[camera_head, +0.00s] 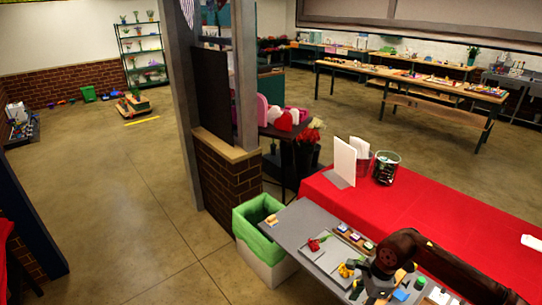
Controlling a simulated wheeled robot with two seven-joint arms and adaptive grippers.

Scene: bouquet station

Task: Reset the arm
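One dark brown arm of mine comes in from the lower right. Its gripper, my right gripper (362,288), hangs over the grey work table (291,225) near the bottom edge of the picture. It is small and dark among the items there, and its fingers cannot be made out clearly. My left arm and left gripper are not in view.
The table holds a grey tray (325,262), red flowers (314,244) and yellow flowers (345,271). A green-lined bin (262,238) stands at its left end. Behind are a red-covered table (430,215), a white board (344,161) and a dark bucket (386,168). The left floor is open.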

